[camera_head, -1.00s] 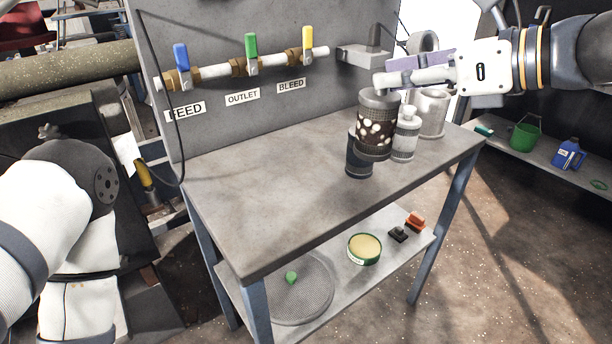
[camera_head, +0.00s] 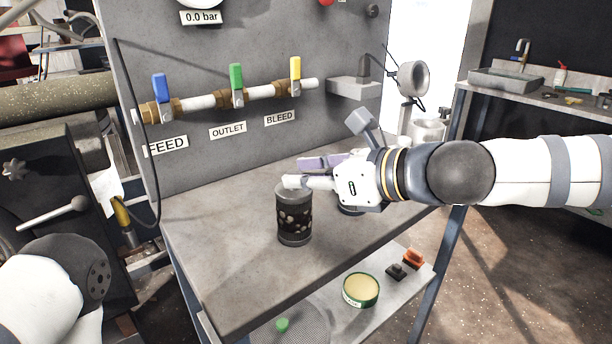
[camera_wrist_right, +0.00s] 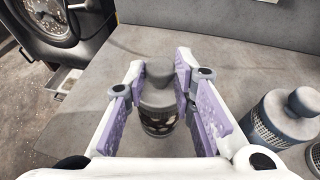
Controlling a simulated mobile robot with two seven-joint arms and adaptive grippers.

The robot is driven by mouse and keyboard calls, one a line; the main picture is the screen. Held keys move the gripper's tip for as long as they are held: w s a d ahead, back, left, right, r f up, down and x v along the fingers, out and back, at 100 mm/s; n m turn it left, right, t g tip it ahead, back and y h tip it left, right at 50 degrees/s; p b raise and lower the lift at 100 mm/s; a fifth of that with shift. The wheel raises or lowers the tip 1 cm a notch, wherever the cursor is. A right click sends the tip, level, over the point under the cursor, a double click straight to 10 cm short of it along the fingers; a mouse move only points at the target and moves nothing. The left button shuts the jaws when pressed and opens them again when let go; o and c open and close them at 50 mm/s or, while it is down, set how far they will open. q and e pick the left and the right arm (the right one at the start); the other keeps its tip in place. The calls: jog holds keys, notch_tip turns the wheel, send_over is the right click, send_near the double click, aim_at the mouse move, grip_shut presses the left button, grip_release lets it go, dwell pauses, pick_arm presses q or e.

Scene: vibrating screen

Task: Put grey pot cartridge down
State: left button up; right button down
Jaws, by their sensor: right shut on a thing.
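The grey pot cartridge (camera_head: 294,222) is a dark grey cylinder with a perforated middle band showing pale spots. It is upright over the front middle of the workbench top (camera_head: 215,265). My right gripper (camera_head: 300,174) reaches in from the right and is shut on the cartridge's top. In the right wrist view the cartridge's rounded knob (camera_wrist_right: 160,72) sits between the purple-padded fingers. I cannot tell whether its base touches the bench. My left arm shows at the lower left, but its gripper is out of view.
Behind the bench are blue (camera_head: 161,88), green (camera_head: 237,77) and yellow (camera_head: 295,68) valve handles. The right wrist view shows another mesh canister (camera_wrist_right: 283,118) to the right. A lower shelf holds a round green tin (camera_head: 360,290). The bench left of the cartridge is clear.

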jog(key=shift+f, duration=0.15)
jog(key=c, duration=1.3)
grip_release()
jog(key=shift+c, duration=0.2)
